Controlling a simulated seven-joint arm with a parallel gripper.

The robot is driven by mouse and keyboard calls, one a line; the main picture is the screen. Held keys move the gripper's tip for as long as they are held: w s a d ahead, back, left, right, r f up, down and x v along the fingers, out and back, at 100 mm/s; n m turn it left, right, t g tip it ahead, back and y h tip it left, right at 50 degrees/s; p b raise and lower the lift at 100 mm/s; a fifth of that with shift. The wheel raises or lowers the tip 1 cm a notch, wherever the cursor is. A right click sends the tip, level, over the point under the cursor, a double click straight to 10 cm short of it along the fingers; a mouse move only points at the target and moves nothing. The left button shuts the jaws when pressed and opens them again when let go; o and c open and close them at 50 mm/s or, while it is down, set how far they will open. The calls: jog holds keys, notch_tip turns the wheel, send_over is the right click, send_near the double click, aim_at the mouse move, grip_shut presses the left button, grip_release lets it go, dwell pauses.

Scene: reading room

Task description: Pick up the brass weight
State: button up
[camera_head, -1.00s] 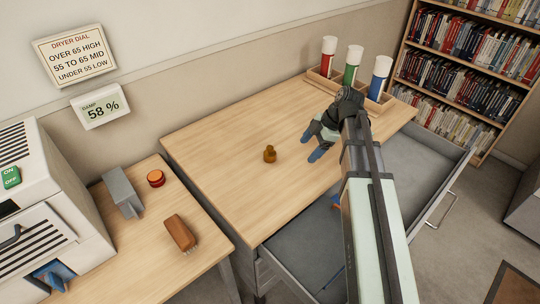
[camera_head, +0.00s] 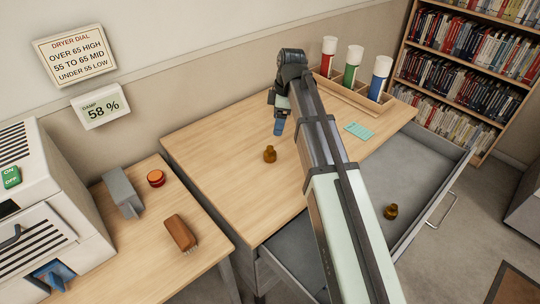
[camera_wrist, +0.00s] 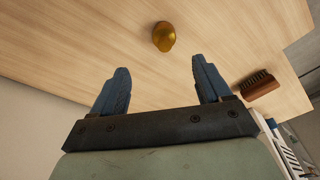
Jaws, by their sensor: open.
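A small brass weight (camera_head: 270,154) stands on the wooden desk (camera_head: 215,150). A similar brass-coloured weight (camera_head: 391,211) lies in the open drawer (camera_head: 420,190). My gripper (camera_head: 279,127) is above the desk, pointing down, just behind and slightly right of the desk weight in the head view. In the wrist view its blue fingers (camera_wrist: 160,72) are spread and nothing is between them. The desk weight (camera_wrist: 164,36) shows there beyond the fingertips, roughly centred between them and apart from them.
A rack with red, green and blue tubes (camera_head: 352,70) stands at the desk's back right, with a teal card (camera_head: 358,130) in front. A brown brush (camera_head: 181,233), a grey block (camera_head: 121,192) and an orange round item (camera_head: 156,178) sit on the left table beside a white machine (camera_head: 55,210).

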aim_at(270, 147)
jog(key=shift+m, duration=0.5)
jog(key=f, duration=0.2)
jog(key=a+f, duration=0.1)
jog(key=f, duration=0.5)
jog(key=shift+a+f, duration=0.2)
jog(key=shift+f, duration=0.05)
jog(key=shift+s+a+f, duration=0.1)
jog(key=shift+a+f, duration=0.15)
jog(key=shift+f, duration=0.6)
jog(key=shift+s+a+f, duration=0.1)
jog(key=shift+a+f, duration=0.2)
jog(key=shift+f, duration=0.55)
jog(key=shift+s+a+f, duration=0.1)
jog(key=shift+a+f, duration=0.15)
jog(key=shift+f, duration=0.6)
grip_shut()
